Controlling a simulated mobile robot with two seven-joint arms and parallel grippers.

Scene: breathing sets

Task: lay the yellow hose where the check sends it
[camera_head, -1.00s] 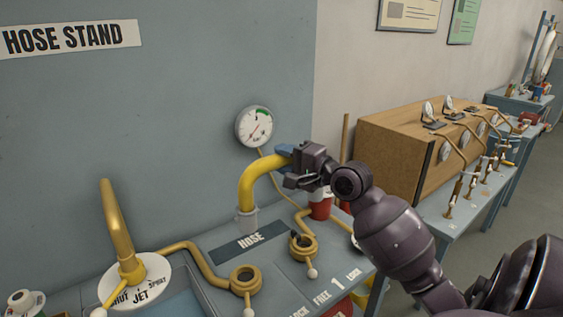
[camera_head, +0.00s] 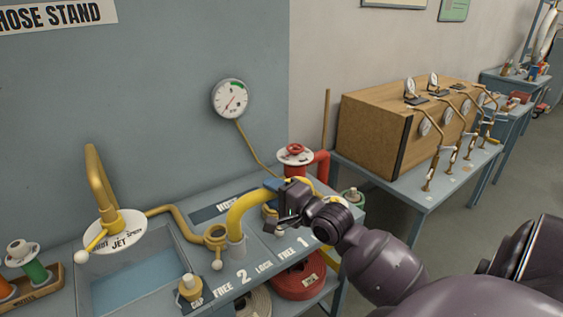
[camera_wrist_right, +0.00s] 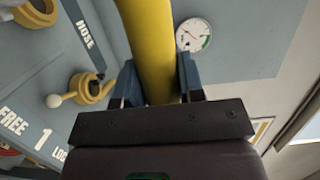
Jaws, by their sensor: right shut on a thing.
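The collar hangs over the stand top, just right of the brass ring (camera_head: 216,236) behind the "2" mark; contact cannot be told. The ring at "1" (camera_wrist_right: 88,86) shows in the right wrist view. The round gauge (camera_head: 230,98) on the wall has a green sector; its exact reading is too small. My left gripper is out of view.
Left are a brass spout (camera_head: 97,180), a dial plate marked JET (camera_head: 113,232) and a basin (camera_head: 135,280). A red pipe with a valve wheel (camera_head: 295,155) stands behind my gripper. A wooden cabinet (camera_head: 380,130) is on another table. A red hose reel (camera_head: 298,278) sits below.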

